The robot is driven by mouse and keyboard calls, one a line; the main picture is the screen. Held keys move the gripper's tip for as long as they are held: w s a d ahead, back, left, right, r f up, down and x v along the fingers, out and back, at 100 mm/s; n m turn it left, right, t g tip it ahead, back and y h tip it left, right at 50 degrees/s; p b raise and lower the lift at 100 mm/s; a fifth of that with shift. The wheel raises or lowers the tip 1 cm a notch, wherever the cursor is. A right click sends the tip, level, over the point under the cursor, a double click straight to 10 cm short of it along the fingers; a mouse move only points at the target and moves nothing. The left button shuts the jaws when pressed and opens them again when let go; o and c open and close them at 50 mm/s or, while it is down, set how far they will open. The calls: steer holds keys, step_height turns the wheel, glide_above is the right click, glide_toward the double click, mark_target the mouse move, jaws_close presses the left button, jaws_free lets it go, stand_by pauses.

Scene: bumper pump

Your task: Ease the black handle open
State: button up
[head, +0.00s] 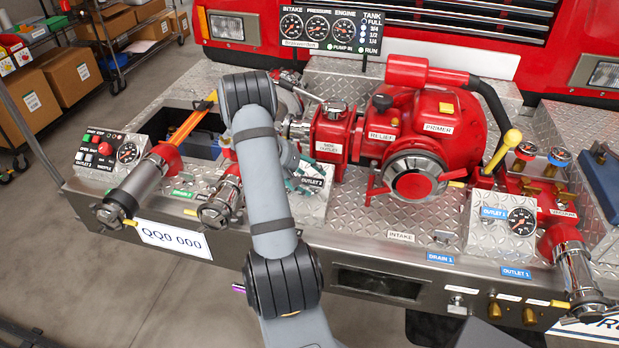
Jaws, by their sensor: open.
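A small black knob (382,102) sits on top of the pump by the relief label. My gripper (306,181) is open, low over the diamond-plate deck beside the outlet 2 label, left of and below the pump. My own arm link hides part of it. It appears apart from the dark-grip lever, and I see nothing held.
The red pump (415,125) fills the middle. A gauge panel (331,29) stands behind it. A yellow-knobbed lever (502,152) rises at right. Chrome outlet pipes (143,184) and a control box (104,148) crowd the left.

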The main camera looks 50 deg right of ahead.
steer(key=shift+s+d+f, duration=0.1)
steer(key=shift+d+f, duration=0.3)
steer(key=shift+f, duration=0.15)
steer(key=c, duration=0.3)
jaws_close()
stand_by(0.4)
